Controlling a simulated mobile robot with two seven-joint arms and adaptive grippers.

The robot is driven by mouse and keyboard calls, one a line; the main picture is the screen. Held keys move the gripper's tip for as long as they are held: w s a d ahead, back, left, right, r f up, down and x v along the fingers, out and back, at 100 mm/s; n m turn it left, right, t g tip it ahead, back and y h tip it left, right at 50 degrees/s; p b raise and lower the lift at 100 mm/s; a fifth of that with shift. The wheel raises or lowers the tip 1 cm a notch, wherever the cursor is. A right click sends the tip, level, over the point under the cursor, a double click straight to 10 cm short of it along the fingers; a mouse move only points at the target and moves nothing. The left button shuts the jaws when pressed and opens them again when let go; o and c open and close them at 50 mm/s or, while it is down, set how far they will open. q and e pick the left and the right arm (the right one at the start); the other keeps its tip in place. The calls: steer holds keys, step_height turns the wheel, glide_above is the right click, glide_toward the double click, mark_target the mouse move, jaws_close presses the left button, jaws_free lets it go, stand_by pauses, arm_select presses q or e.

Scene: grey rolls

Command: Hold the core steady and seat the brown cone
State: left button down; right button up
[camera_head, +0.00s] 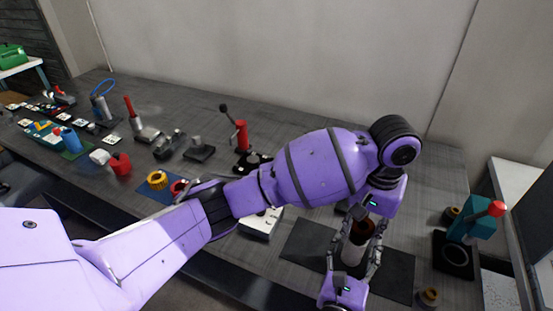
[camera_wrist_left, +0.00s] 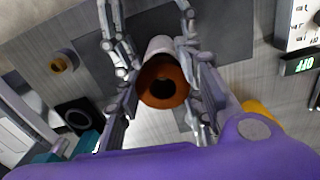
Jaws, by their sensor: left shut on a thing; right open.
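The brown cone (camera_head: 363,229), a ring with a dark hole, is at the upper end of the pale upright core (camera_head: 353,253). In the left wrist view the cone (camera_wrist_left: 163,86) faces the camera and the core (camera_wrist_left: 159,46) is behind it. Whether the cone is fully seated cannot be told. My left gripper (camera_head: 365,222) reaches from above and is shut on the cone. My right gripper (camera_head: 354,250) comes from the near side, its open fingers on both sides of the core. Contact with the core is unclear.
A dark mat (camera_head: 398,277) lies under the core. A teal press with a red knob (camera_head: 473,224) stands at the right, with small brown pieces (camera_head: 428,297) nearby. A white box (camera_head: 260,223) and a red lever tool (camera_head: 241,133) are to the left.

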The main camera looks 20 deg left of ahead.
steer(key=s, duration=1.1)
